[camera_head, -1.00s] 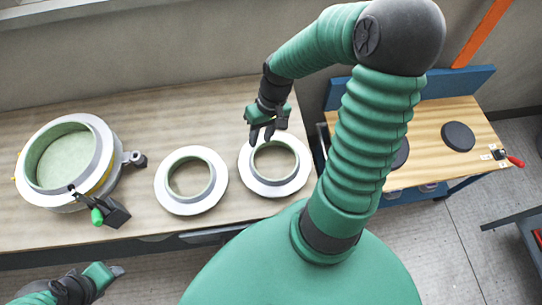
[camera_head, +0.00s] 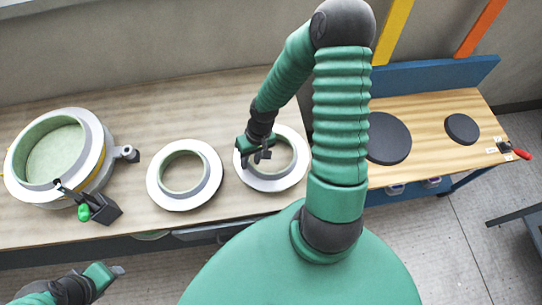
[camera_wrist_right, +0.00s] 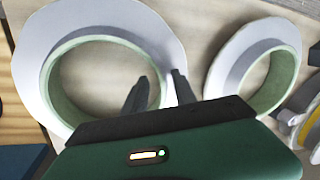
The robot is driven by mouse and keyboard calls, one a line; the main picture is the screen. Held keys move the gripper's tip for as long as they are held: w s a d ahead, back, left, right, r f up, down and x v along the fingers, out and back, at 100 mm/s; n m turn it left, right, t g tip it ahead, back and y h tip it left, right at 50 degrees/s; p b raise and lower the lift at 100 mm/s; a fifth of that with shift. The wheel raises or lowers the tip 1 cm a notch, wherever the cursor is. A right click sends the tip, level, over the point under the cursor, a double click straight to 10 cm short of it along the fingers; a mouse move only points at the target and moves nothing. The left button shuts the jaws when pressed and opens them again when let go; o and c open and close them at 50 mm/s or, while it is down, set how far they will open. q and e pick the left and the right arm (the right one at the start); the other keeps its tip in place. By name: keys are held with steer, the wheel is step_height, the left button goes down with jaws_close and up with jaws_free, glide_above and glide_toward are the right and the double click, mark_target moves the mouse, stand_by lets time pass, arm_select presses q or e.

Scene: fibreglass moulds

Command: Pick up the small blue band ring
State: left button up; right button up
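Two small white-flanged rings with green inner walls lie on the bench: the right ring (camera_head: 291,176) and the left ring (camera_head: 207,192). No blue band shows on either; their outer sides are hidden under the flanges. My right gripper (camera_head: 258,157) is over the left part of the right ring. In the right wrist view, the fingers (camera_wrist_right: 160,84) are apart and empty, one over the ring's opening and the other over its flange (camera_wrist_right: 112,20). I cannot tell whether they touch it. My left gripper (camera_head: 112,270) is low at the left, off the bench; its finger gap is unclear.
A large mould with a yellow band (camera_head: 98,179) stands at the bench's left, with a green-handled clamp (camera_head: 100,208) beside it. To the right is a lower wooden table (camera_head: 428,125) with black discs (camera_head: 388,138). Bare bench (camera_head: 185,110) lies behind the rings.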

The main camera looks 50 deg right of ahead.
steer(key=shift+w+d, duration=0.1)
steer(key=shift+c, duration=0.5)
steer(key=shift+a+r, duration=0.1)
steer(key=shift+a, duration=0.1)
jaws_close()
steer(key=shift+d, duration=0.1)
stand_by(0.4)
